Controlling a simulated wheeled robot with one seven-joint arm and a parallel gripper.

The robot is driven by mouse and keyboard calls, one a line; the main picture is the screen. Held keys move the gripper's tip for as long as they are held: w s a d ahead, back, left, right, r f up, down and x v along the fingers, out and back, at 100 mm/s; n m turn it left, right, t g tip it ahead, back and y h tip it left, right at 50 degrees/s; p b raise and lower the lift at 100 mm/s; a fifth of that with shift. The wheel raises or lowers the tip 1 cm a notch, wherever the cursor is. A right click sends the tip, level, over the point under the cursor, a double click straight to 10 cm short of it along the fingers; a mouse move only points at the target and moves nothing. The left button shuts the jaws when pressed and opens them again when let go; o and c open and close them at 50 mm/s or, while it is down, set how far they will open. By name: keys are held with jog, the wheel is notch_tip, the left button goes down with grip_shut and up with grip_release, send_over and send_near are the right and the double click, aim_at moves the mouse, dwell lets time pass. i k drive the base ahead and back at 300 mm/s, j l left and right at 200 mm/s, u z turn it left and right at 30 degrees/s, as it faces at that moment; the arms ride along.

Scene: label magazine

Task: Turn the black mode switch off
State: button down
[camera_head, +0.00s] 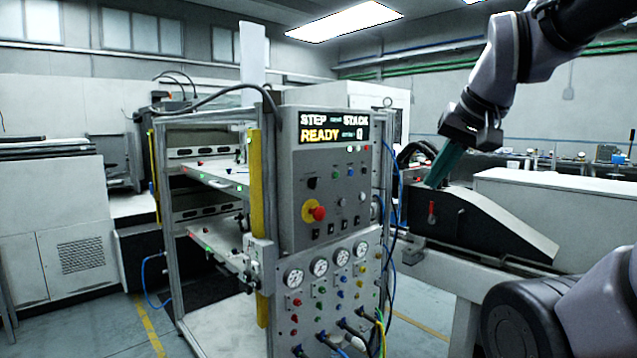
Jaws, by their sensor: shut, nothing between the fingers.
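A grey control panel (293,215) stands upright at the centre. A black knob (312,183) sits at its upper left, under the display; it looks like the mode switch, but its setting is too small to read. Several small black rocker switches (331,228) run along the panel's lower part. My gripper (436,179) is at the upper right, with teal fingers pointing down and left. It is shut and empty, to the right of the panel and apart from it.
The display (334,128) reads STEP, STACK, READY. A red mushroom button (318,213) on yellow is below the black knob. Gauges (320,266) and cables (350,335) fill the lower panel. A black sloped housing (480,222) lies below my gripper. A shelved frame (215,255) is left.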

aim_at(312, 183)
jog(key=i+j+u, duration=0.3)
jog(key=i, duration=0.15)
jog(key=i+l+u, duration=0.3)
jog(key=l, duration=0.25)
jog(key=i+l+u, duration=0.15)
jog(key=l, duration=0.15)
jog(key=l+u, duration=0.25)
jog(key=l, duration=0.35)
jog(key=l+u, duration=0.25)
jog(key=l, duration=1)
jog(key=l+z, duration=0.15)
jog(key=z, duration=0.6)
jog(key=j+z, duration=0.15)
jog(key=z, duration=0.25)
jog(key=k+j+z, duration=0.15)
jog(key=z, duration=0.3)
jog(key=k+j+z, duration=0.1)
jog(key=z, duration=0.3)
jog(key=k+z, duration=0.15)
jog(key=z, duration=0.3)
jog(key=k+j+z, duration=0.15)
jog(key=z, duration=0.15)
jog(key=k+j+z, duration=0.1)
jog(key=k+z, duration=0.2)
jog(key=k, duration=0.1)
